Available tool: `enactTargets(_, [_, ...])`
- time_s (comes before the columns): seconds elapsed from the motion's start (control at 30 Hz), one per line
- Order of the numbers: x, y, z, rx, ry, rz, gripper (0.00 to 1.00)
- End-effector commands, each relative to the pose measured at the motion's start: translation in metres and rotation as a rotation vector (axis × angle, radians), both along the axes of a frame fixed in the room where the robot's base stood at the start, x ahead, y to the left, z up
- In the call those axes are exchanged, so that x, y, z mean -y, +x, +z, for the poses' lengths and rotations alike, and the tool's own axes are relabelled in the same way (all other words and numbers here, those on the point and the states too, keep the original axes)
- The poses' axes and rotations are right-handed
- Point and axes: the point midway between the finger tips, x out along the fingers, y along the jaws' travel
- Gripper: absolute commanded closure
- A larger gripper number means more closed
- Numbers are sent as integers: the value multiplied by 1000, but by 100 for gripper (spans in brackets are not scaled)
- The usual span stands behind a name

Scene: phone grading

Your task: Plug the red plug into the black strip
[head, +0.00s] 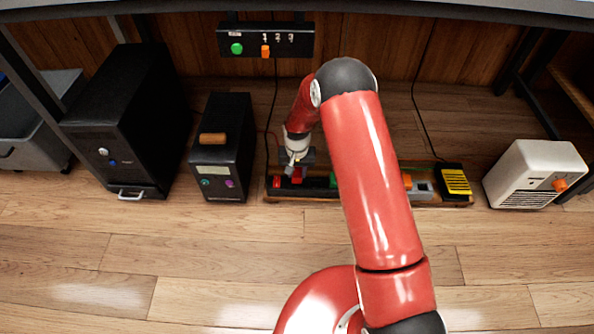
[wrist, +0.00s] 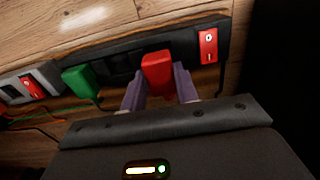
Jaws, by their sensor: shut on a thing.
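The black strip (head: 316,187) lies on a wooden board on the floor. It also shows in the wrist view (wrist: 128,58), with a red rocker switch (wrist: 208,46) at its right end. A green plug (wrist: 80,82) sits at its left part. My gripper (wrist: 160,80) is shut on the red plug (wrist: 158,66), with a purple finger on each side. The red plug is over or against the strip, right of a dark socket. I cannot tell how deep it sits. In the head view my gripper (head: 292,172) is at the strip's left part, partly hidden by my arm.
A grey strip (head: 420,188) and a black box with a yellow label (head: 455,180) lie at right. A white heater (head: 533,172) stands beyond. Two black cabinets (head: 128,115) (head: 222,130) stand at left. A black switch box (head: 265,40) hangs behind. The front floor is clear.

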Motion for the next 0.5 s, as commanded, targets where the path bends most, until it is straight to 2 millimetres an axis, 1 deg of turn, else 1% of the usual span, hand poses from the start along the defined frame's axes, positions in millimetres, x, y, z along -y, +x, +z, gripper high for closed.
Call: enactTargets(0.5, [0, 0, -8, 0, 0, 0, 99])
